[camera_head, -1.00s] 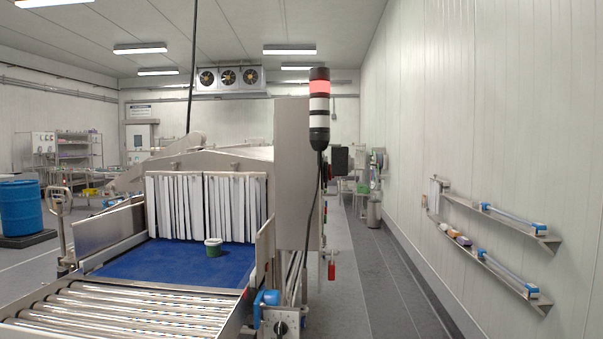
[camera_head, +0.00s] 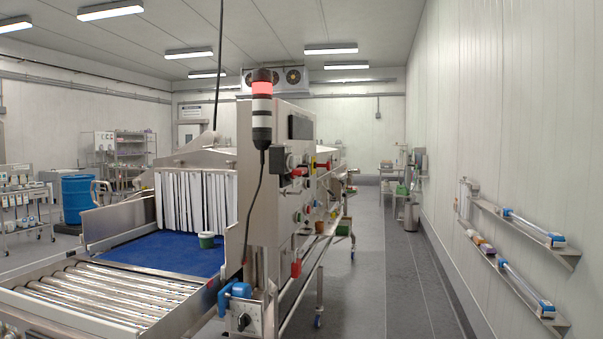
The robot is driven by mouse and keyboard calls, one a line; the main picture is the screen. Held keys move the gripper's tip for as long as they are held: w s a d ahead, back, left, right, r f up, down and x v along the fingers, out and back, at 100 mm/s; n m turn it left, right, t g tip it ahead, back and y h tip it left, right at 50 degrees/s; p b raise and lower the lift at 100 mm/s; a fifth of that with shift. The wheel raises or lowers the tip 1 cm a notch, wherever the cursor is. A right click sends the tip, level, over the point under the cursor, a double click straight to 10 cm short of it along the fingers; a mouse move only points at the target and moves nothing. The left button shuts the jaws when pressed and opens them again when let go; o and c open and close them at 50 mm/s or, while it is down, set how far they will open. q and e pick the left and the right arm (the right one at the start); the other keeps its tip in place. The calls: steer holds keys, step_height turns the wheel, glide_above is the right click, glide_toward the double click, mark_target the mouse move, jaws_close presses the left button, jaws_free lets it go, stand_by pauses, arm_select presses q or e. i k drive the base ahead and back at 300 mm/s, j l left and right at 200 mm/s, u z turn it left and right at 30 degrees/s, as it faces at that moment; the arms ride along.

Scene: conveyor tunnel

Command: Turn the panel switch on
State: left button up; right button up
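The conveyor tunnel machine (camera_head: 262,205) stands ahead, and its right side shows as a steep, narrow control face. On this face are a dark screen (camera_head: 300,127), a black knob-like part (camera_head: 290,160), red and yellow parts (camera_head: 318,163) and several small buttons (camera_head: 299,215). A grey box with a black rotary knob (camera_head: 243,321) sits low at the near corner, beside a blue motor-like part (camera_head: 234,296). I cannot tell which of these is the panel switch, or its position. Neither of my grippers shows.
A roller conveyor (camera_head: 90,298) and blue belt (camera_head: 160,252) with a green tub (camera_head: 206,240) lie left. A signal tower (camera_head: 262,110) is lit red. The grey floor aisle (camera_head: 385,270) is clear right of the machine. Wall shelves (camera_head: 520,240) jut out at right.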

mark_target(300, 171)
steer(key=i+l+z, duration=0.2)
steer(key=i, duration=0.25)
steer(key=i+l+z, duration=0.15)
steer(key=i+l, duration=0.2)
steer(key=i, duration=0.15)
steer(key=i+l+z, duration=0.2)
steer(key=i, duration=0.25)
steer(key=i+z, duration=0.15)
steer(key=i, duration=0.35)
steer(key=i+u, duration=0.35)
steer(key=i+l+u, duration=0.7)
steer(key=i, duration=0.15)
steer(key=i+u, duration=0.15)
steer(key=u, duration=0.3)
steer(key=i+l+u, duration=0.1)
steer(key=u, duration=0.4)
steer(key=i+l+u, duration=0.1)
steer(key=l+u, duration=0.15)
steer(key=u, duration=0.2)
steer(key=i+l+u, duration=0.1)
steer(key=u, duration=0.35)
steer(key=l, duration=0.1)
